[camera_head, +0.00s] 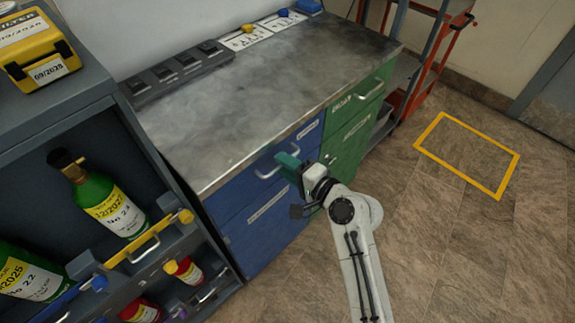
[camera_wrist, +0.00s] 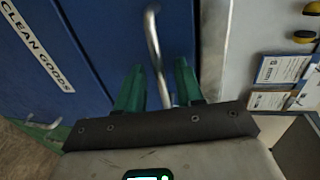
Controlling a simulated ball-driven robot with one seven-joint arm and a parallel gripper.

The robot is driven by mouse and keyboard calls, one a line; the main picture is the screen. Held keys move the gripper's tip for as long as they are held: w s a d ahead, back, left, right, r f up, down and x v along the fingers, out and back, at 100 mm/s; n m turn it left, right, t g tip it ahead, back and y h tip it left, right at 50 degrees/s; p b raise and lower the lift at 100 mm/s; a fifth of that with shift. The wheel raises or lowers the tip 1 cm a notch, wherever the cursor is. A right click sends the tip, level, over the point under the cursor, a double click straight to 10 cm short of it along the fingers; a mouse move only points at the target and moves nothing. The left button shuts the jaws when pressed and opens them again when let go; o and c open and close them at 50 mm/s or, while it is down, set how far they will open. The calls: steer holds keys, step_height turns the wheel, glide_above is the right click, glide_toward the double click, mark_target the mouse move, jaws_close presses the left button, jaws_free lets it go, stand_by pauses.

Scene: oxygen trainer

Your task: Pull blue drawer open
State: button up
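The blue drawer (camera_head: 246,182) is the upper blue front under the metal worktop, and it looks flush with the cabinet. It has a pale bar handle (camera_head: 268,172). In the wrist view, the drawer front (camera_wrist: 108,30) is turned sideways and its handle (camera_wrist: 152,40) runs down between my green fingers. My gripper (camera_head: 286,161) is at the drawer front, by the right part of the handle. In the wrist view, my gripper (camera_wrist: 158,75) is open, with a finger on either side of the handle. Whether a finger touches the handle cannot be told.
A blue door (camera_head: 262,225) lies below the drawer. Green fronts (camera_head: 352,130) are to the right. The worktop (camera_head: 255,85) overhangs, with cards along its back. A dark shelf (camera_head: 100,95) with green cylinders stands at left. Open floor with a yellow outlined square (camera_head: 467,153) is at right.

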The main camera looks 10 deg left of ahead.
jaws_close()
stand_by(1.4)
